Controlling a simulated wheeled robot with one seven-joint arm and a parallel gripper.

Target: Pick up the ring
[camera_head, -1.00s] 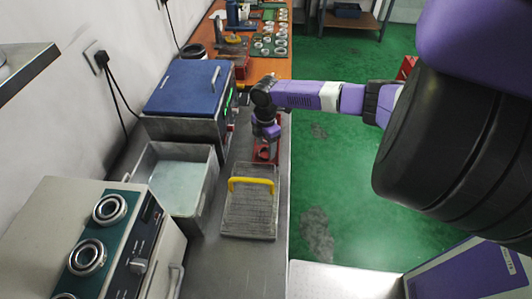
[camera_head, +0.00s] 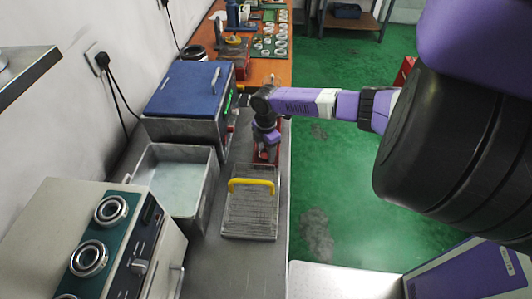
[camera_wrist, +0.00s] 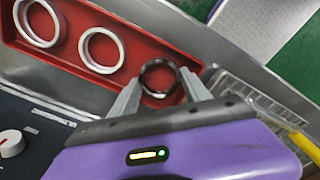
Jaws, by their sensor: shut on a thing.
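A dark metal ring (camera_wrist: 147,67) is between the fingers of my gripper (camera_wrist: 160,80) in the wrist view. The fingers press on it from both sides, so my gripper is shut on it. The ring is over the end of a red tray (camera_wrist: 128,38); I cannot tell whether it touches the tray floor. Two lighter silver rings lie in the same tray, one at the far left (camera_wrist: 20,22) and one in the middle (camera_wrist: 84,48). In the head view my gripper (camera_head: 266,152) is over the red tray (camera_head: 278,150) and hides most of it.
A wire basket with a yellow handle (camera_head: 251,215) is just in front of the red tray. A metal basin (camera_head: 207,200) and a blue-lidded machine (camera_head: 185,88) stand to the left. A control box (camera_head: 60,215) is at the lower left. The bench's front strip is bare.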

